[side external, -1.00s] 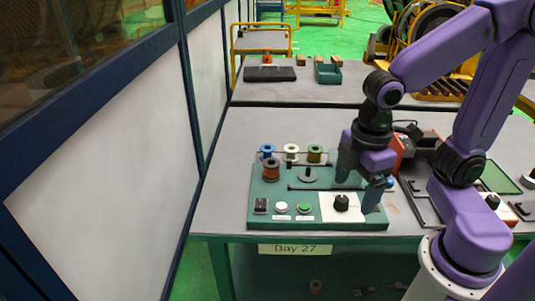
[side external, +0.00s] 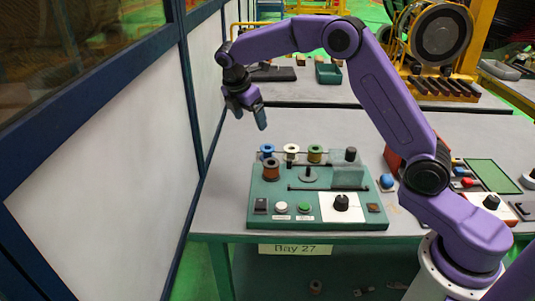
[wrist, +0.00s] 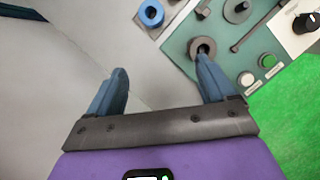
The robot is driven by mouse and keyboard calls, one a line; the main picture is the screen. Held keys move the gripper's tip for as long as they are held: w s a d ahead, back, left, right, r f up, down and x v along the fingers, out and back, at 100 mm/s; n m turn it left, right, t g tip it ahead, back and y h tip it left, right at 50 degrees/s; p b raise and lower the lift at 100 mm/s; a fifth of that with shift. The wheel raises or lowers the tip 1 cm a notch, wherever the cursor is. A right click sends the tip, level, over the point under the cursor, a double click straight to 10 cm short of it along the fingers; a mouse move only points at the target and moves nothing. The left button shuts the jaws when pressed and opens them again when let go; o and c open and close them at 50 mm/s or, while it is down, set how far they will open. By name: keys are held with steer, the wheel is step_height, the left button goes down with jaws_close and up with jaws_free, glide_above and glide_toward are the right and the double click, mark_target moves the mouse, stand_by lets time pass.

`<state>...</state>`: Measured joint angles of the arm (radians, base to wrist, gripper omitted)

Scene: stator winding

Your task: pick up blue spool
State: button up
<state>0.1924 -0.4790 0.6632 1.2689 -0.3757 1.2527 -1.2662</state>
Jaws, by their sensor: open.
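The blue spool (side external: 267,151) stands at the back left corner of the green winding fixture (side external: 330,223). It also shows in the wrist view (wrist: 151,13) at the top, ahead of the fingers and between their lines. My gripper (side external: 250,112) is open and empty, held above and to the left of the spool in the side view. In the wrist view my gripper (wrist: 160,80) has its fingers wide apart over bare grey table. Its right finger overlaps the brown spool (wrist: 203,48) in the picture; the side view shows the gripper well above it.
The brown spool (side external: 271,168) stands just in front of the blue one. A white spool (side external: 291,152) and a green spool (side external: 315,153) stand to its right. A thin rod runs near the spools. A clear block (side external: 347,170) stands at the fixture's right. The table left of the fixture is clear.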

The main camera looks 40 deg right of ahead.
steer(key=w+d, duration=0.2)
glide_above(267, 148)
steer(key=a, duration=0.3)
steer(key=shift+n+h, duration=0.3)
steer(key=shift+h, duration=0.1)
steer(key=f, duration=0.8)
steer(key=s+f, duration=0.1)
steer(key=f, duration=0.3)
steer(key=shift+x, duration=2.7)
steer(key=shift+s+d+r, duration=0.1)
steer(key=shift+s, duration=0.1)
steer(key=c, duration=1.1)
